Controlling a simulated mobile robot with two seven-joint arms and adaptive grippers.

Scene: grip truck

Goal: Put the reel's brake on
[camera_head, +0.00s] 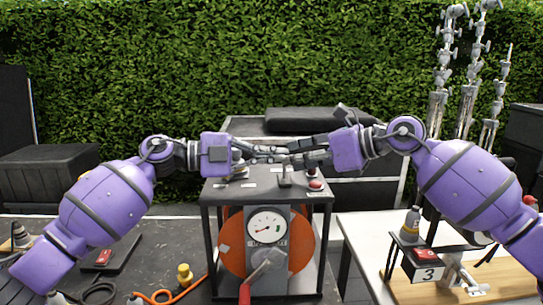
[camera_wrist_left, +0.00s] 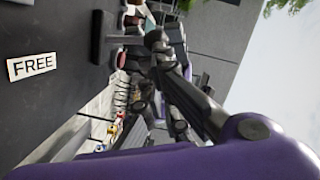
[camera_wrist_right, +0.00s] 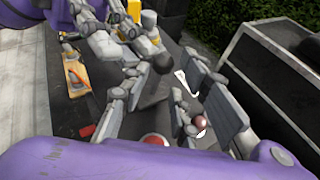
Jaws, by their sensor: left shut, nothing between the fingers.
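The reel (camera_head: 232,240) is an orange disc inside a black-framed stand. A short grey lever (camera_head: 285,179) stands upright on its top panel, near the middle. A white plate reading FREE (camera_wrist_left: 32,65) shows on the panel in the left wrist view. My left gripper (camera_head: 284,154) is shut and empty, just above and behind the lever. My right gripper (camera_head: 275,157) reaches in from the right over the same spot; its fingers look spread in the right wrist view (camera_wrist_right: 172,98). The two grippers overlap in the head view, so any contact with the lever is unclear.
A red button (camera_head: 316,185) sits at the panel's right. A dial gauge (camera_head: 267,227) and a crank with a red handle (camera_head: 245,293) are on the stand's front. A dark bench (camera_head: 60,250) lies left; a white-edged table (camera_head: 358,245) with a "3" box (camera_head: 428,273) lies right.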

